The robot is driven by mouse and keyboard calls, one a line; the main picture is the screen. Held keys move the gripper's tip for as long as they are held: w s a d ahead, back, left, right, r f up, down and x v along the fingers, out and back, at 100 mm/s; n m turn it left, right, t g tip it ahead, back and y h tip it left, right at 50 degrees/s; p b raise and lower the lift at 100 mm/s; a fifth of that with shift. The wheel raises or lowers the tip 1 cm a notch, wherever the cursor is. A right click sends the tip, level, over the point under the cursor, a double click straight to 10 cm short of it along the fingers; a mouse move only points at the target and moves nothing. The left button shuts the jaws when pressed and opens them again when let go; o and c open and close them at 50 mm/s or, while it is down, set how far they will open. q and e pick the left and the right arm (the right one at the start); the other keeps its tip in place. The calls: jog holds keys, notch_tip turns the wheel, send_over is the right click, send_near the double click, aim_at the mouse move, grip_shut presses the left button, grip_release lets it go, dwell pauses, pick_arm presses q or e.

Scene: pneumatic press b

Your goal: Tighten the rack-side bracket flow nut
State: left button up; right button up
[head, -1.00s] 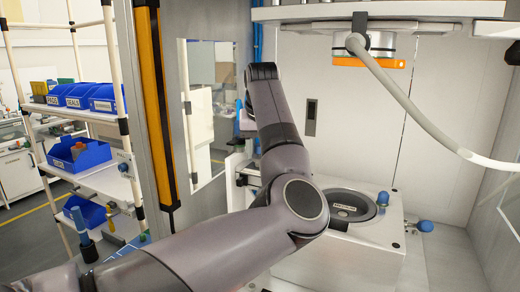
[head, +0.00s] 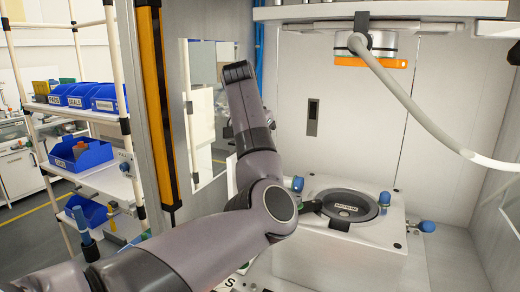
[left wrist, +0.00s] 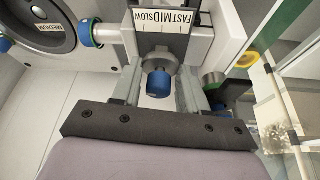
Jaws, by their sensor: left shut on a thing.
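In the left wrist view, the flow nut (left wrist: 158,84) has a blue end and a grey collar. It sits under a white scale plate (left wrist: 163,19) reading FAST, MID, SLOW. My left gripper (left wrist: 158,68) has one finger on either side of the nut and is shut on it; the exact contact is hard to see. In the head view my left arm hides the left gripper and the nut. The press body (head: 385,232) carries a round dark dial (head: 348,206) with a label, which reads MEDIUM in the wrist view. My right gripper is not in view.
Blue knobs (head: 297,184) (head: 426,226) stand around the dial. A grey hose (head: 420,115) hangs from the orange-rimmed head (head: 370,62) above. A rack with blue bins (head: 80,153) and an orange-striped post (head: 158,105) stand on the left.

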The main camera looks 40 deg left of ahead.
pick_arm(q)
jog(key=shift+a+r+m, duration=0.1)
jog(key=shift+m, duration=0.5)
jog(key=shift+h, duration=0.3)
jog(key=o, duration=1.1)
jog(key=shift+c, duration=0.2)
jog(key=shift+r, duration=0.1)
